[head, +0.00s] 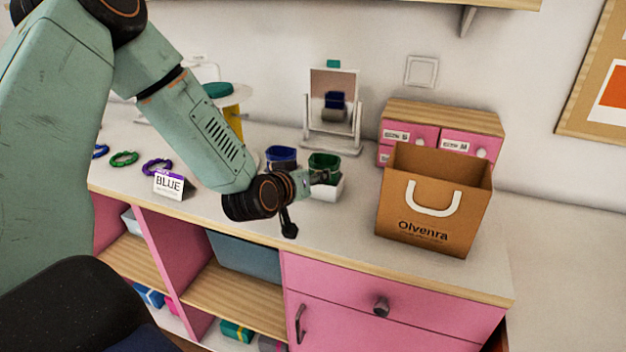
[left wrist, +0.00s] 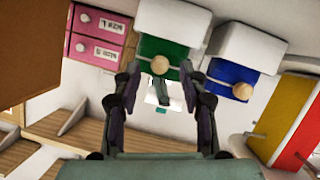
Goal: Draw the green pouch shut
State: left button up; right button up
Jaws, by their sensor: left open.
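The green pouch (head: 324,160) sits on a white block (head: 328,188) near the middle of the counter. In the left wrist view, which looks upside down, the green pouch (left wrist: 175,50) has a round wooden bead (left wrist: 160,65) on its near side. My left gripper (head: 304,187) is beside the pouch in the head view. In the left wrist view, the gripper's (left wrist: 161,76) fingers are open, with the bead appearing between their tips. I cannot tell whether they touch it. A green strip shows below the bead. My right gripper is not in view.
A blue pouch (head: 281,155) with its own bead (left wrist: 242,91) stands beside the green one. A mirror (head: 333,105) stands behind. A brown paper bag (head: 432,200) and pink drawers (head: 468,143) are to the right. A BLUE card (head: 169,184) and several bead rings lie left.

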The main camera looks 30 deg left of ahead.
pick_arm(q)
jog(key=shift+w+f, duration=0.2)
jog(key=shift+w, duration=0.25)
jog(key=shift+s+r, duration=0.15)
jog(key=shift+s, duration=0.05)
jog(key=c, duration=0.4)
grip_shut()
